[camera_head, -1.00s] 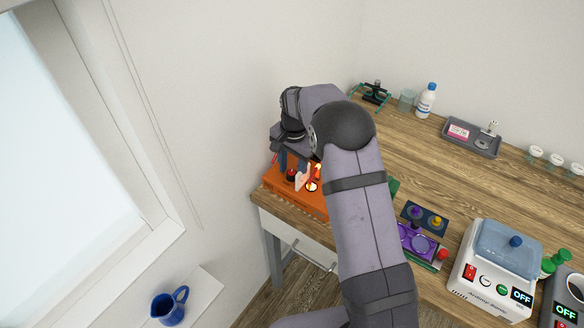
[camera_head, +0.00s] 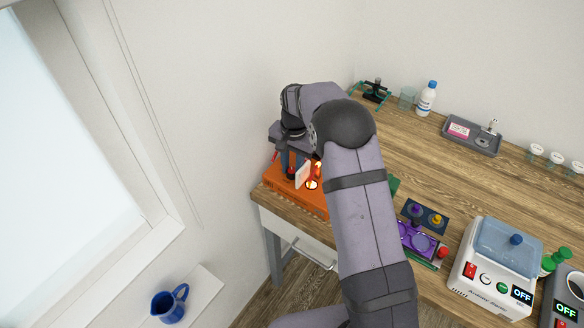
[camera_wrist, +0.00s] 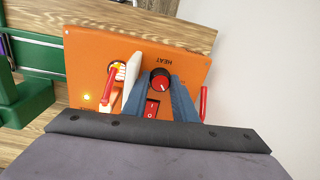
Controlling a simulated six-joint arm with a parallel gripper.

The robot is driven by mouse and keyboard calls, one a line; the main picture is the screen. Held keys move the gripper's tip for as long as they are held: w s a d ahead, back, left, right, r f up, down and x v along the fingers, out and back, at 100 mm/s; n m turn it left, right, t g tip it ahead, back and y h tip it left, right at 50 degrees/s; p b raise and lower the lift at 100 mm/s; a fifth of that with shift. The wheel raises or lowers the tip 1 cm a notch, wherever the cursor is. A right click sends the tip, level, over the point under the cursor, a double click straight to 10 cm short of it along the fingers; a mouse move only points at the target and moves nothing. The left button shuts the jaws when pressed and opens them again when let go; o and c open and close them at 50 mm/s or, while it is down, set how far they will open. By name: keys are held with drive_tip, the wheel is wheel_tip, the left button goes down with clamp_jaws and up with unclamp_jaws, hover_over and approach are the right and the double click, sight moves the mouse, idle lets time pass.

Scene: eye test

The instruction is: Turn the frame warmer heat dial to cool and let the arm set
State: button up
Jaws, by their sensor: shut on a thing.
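The orange frame warmer (camera_head: 308,203) sits on the bench's left corner. It also fills the middle of the wrist view (camera_wrist: 195,65). Its red and black heat dial (camera_wrist: 160,80) lies below the upside-down HEAT label. My gripper (camera_wrist: 160,88) is shut on the dial, one blue-grey finger on each side. In the head view my gripper (camera_head: 291,165) reaches down to the warmer, and my arm hides part of it. A red frame arm (camera_wrist: 107,88) reaches to a glowing round opening (camera_wrist: 119,70). A white piece (camera_wrist: 132,70) stands beside the left finger.
A red rocker switch (camera_wrist: 152,108) is close below the dial. A yellow light (camera_wrist: 86,97) glows. A red rod (camera_wrist: 203,102) stands right of the fingers. A wall is close by. A purple tray (camera_head: 418,240) and white machine (camera_head: 495,270) are further right.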

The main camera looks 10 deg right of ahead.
sight(293, 170)
drive_tip(key=n, duration=1)
drive_tip(key=shift+w+r+b, duration=0.1)
drive_tip(key=shift+w+b, duration=0.05)
drive_tip(key=shift+b, duration=0.15)
drive_tip(key=shift+n, duration=0.4)
drive_tip(key=o, duration=1)
drive_tip(key=shift+o, duration=0.2)
drive_tip(key=shift+d+r+b, duration=0.15)
drive_tip(key=shift+r+b, duration=1.05)
drive_tip(key=shift+r, duration=2.45)
